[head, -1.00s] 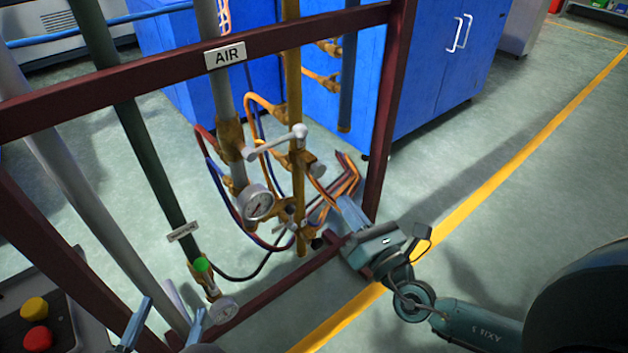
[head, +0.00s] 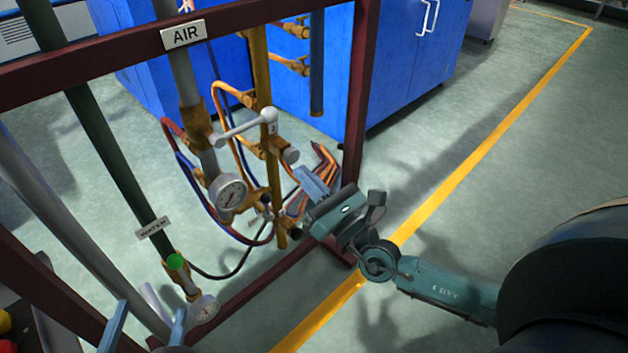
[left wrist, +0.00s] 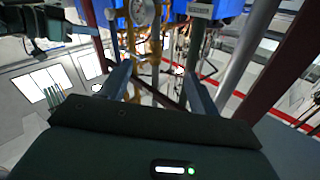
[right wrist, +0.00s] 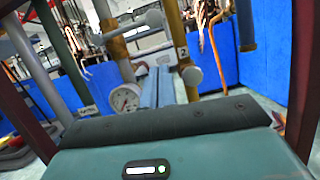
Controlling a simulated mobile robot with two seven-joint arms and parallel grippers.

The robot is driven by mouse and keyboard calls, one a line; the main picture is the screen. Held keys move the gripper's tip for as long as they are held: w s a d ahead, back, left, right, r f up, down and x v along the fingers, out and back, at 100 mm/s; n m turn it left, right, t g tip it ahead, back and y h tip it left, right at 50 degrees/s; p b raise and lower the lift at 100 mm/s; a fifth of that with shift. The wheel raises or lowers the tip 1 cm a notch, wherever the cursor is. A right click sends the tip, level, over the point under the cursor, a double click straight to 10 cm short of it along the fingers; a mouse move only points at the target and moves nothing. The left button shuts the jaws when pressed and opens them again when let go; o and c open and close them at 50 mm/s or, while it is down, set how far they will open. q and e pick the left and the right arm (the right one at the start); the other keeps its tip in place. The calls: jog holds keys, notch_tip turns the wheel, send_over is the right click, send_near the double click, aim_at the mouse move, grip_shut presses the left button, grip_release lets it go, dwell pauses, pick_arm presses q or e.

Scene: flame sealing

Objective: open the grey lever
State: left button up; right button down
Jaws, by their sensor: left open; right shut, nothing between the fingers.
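The grey lever (head: 243,127) sits on the grey AIR pipe (head: 182,78) and slants up to the right, its round end close to the yellow pipe (head: 261,83). In the right wrist view the lever (right wrist: 130,27) shows above and left of the fingers. My right gripper (head: 303,173) is shut and empty, below and right of the lever and apart from it. It also shows in the right wrist view (right wrist: 157,72). My left gripper (head: 147,312) is open and empty at the lower left, well away from the lever. In the left wrist view I cannot make out the lever.
A pressure gauge (head: 228,192) hangs under the lever. Orange, red and blue hoses (head: 225,112) loop around the pipes. A dark red frame (head: 357,100) borders them.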

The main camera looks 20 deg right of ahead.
aim_at(246, 127)
pick_arm(q)
jog(key=shift+a+n+g+y+p, duration=0.35)
jog(key=shift+n+g+y+p, duration=0.2)
jog(key=shift+p, duration=0.35)
pick_arm(e)
jog(key=w+a+r, duration=0.2)
jog(key=w+r, duration=0.3)
jog(key=w, duration=0.1)
jog(key=shift+w+r, duration=0.2)
jog(key=shift+w, duration=0.2)
jog(key=shift+r, duration=0.15)
